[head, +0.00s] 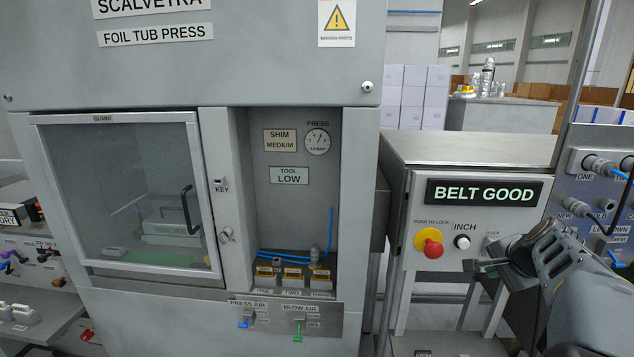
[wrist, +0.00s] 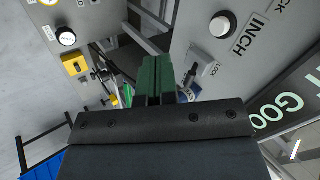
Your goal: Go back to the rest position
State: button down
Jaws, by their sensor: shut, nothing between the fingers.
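My gripper (head: 487,268) is at the right in the head view, in front of the control box under the "BELT GOOD" display (head: 484,192). In the wrist view its green fingers (wrist: 157,80) are together with nothing between them. The white INCH button (head: 462,242) is up and left of the fingers in the head view; it also shows in the wrist view (wrist: 222,25). A small LOCK fitting (wrist: 208,62) is close to the fingertips in the wrist view. I cannot tell whether the fingers touch the box.
A red push-to-lock knob (head: 433,248) stands out left of INCH. The foil tub press has a closed glass guard (head: 120,200) and an open bay with several yellow-labelled blocks (head: 292,273). A panel with hoses (head: 600,190) is close to my arm at the right.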

jog(key=s+a+f+n+g, duration=0.1)
jog(key=s+a+f+n, duration=0.2)
jog(key=a, duration=0.5)
jog(key=s+a+f+n+g, duration=0.1)
jog(key=s+a+f+n, duration=0.2)
jog(key=s+a+n, duration=0.3)
jog(key=s+a+f+n+g+y, duration=0.1)
jog(key=s+a+n, duration=0.4)
jog(key=a, duration=0.5)
notch_tip(320, 180, down, 3)
jog(key=shift+s+a+r+n+g, duration=0.25)
jog(key=shift+a+n+g, duration=0.2)
jog(key=shift+n, duration=0.65)
jog(key=shift+s+f, duration=0.1)
jog(key=shift+s, duration=0.05)
